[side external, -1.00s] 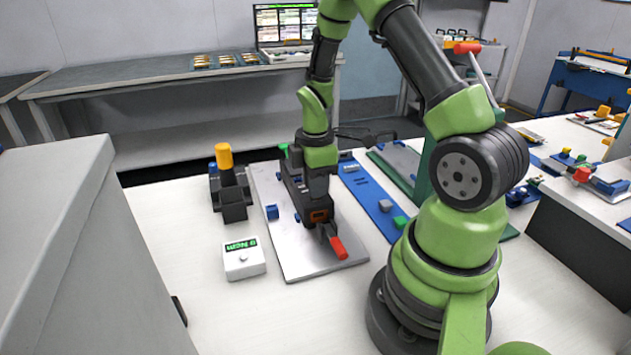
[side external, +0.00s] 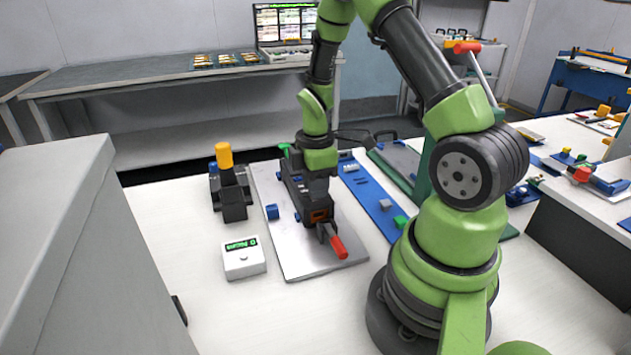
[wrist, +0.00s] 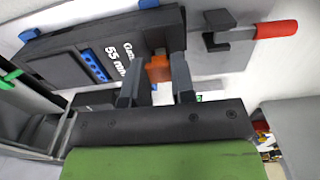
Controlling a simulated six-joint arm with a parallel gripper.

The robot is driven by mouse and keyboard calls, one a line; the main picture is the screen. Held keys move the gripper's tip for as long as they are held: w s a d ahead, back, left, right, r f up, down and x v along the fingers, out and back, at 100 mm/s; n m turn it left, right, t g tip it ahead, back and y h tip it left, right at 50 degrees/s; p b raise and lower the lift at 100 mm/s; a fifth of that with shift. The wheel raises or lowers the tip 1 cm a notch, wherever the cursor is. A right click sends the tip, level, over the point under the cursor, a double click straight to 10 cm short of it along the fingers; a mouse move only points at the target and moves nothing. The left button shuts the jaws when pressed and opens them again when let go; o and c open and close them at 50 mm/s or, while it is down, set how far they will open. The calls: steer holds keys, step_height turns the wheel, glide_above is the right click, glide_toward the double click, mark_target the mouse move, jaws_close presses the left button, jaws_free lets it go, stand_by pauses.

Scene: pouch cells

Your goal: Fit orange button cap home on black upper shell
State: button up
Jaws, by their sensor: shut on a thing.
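The orange button cap (wrist: 158,69) sits between the two fingers of my gripper (wrist: 157,80) in the wrist view. My gripper is shut on it, right over the black upper shell (wrist: 75,45). The shell lies on the grey metal plate, and it also shows in the side view (side external: 292,183). In the side view my gripper (side external: 318,205) points down at the near end of the shell, with an orange patch there. The fingers hide the cap's lower side, so I cannot tell whether it is fully seated.
A red-handled clamp (side external: 338,246) stands at the plate's near end, close to my gripper. Blue blocks (side external: 272,212) sit beside the shell on the metal plate (side external: 305,265). A white display box (side external: 244,260) and a black stand with a yellow top (side external: 224,157) are to the left.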

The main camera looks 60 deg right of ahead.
steer(key=shift+f, duration=0.5)
steer(key=o, duration=1)
steer(key=shift+c, duration=0.2)
step_height(320, 180, up, 10)
steer(key=shift+f, duration=0.1)
